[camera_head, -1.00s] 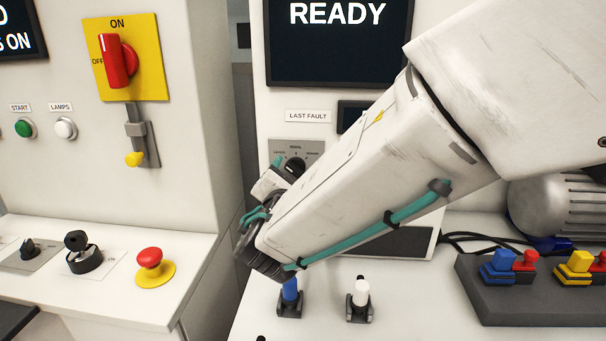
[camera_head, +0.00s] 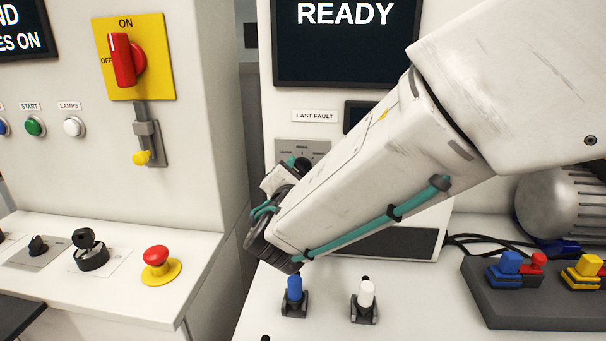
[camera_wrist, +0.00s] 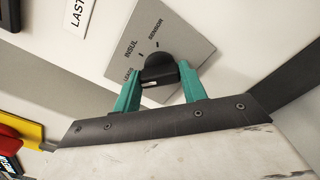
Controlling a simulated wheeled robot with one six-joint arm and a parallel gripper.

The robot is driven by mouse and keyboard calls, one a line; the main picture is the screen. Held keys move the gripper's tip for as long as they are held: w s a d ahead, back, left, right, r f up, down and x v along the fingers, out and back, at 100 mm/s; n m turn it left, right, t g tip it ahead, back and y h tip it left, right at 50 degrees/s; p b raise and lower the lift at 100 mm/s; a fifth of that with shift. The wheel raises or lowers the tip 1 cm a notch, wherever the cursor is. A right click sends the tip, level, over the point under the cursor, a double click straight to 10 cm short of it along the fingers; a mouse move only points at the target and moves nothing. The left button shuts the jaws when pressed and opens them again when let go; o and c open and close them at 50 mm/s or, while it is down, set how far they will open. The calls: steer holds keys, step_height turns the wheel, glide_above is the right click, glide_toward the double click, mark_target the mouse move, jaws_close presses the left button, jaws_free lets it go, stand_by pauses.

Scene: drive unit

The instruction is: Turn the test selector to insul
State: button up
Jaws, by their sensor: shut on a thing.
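The test selector is a black knob (camera_wrist: 158,68) on a grey plate (camera_wrist: 187,45) marked LEADS, INSUL and SENSOR. In the wrist view my gripper (camera_wrist: 162,82) is shut on the knob, with one teal finger on each side. A white mark shows on the knob's near edge; I cannot tell for sure which label the knob points to. In the head view the selector plate (camera_head: 297,146) is partly hidden behind my wrist, below the LAST FAULT label.
A blue-topped switch (camera_head: 294,290) and a white-topped one (camera_head: 366,295) stand on the bench below my wrist. A dark block with coloured plugs (camera_head: 530,310) is at the right. A red mushroom button (camera_head: 156,256) is on the left console. A READY screen (camera_head: 345,45) is above.

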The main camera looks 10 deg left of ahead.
steer(key=m, duration=0.4)
steer(key=shift+m, duration=2.6)
steer(key=o, duration=1)
steer(key=s, duration=0.8)
steer(key=shift+d, duration=0.25)
